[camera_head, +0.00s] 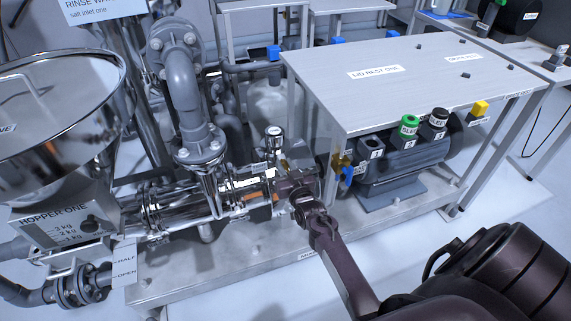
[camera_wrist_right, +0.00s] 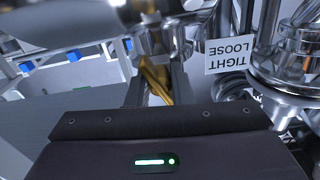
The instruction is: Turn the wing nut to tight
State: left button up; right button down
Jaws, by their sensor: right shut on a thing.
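The wing nut (camera_wrist_right: 156,82) is a brass-coloured piece between the two fingers of my right gripper (camera_wrist_right: 158,68) in the right wrist view. The fingers are shut on it, one on each side. A white label (camera_wrist_right: 229,57) reading TIGHT and LOOSE shows upside down beside it. In the head view my right gripper (camera_head: 297,188) reaches the right end of the shiny horizontal pipe (camera_head: 195,208). There the gripper hides the wing nut, and I cannot see how far it is turned. My left gripper is not in view.
A steel hopper (camera_head: 60,105) stands at the left, with a grey pipe elbow (camera_head: 183,80) behind the pipe. A motor (camera_head: 400,160) sits under a metal table (camera_head: 420,75) at the right. A gauge (camera_head: 274,133) and blue-handled valve (camera_head: 348,173) are near the gripper.

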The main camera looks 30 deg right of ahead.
jog(key=m+p, duration=0.1)
jog(key=m, duration=0.4)
jog(key=shift+m+p, duration=0.3)
jog(key=m+p, duration=0.1)
jog(key=m, duration=0.3)
jog(key=m+p, duration=0.1)
jog(key=m, duration=0.4)
jog(key=shift+m, duration=0.4)
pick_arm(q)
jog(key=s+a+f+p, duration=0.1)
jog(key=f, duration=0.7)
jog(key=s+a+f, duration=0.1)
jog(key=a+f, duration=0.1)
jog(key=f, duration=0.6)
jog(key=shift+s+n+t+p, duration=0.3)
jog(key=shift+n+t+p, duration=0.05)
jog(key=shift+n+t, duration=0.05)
pick_arm(e)
jog(key=m, duration=0.5)
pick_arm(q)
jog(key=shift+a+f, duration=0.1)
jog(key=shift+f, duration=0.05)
pick_arm(e)
jog(key=shift+m, duration=0.3)
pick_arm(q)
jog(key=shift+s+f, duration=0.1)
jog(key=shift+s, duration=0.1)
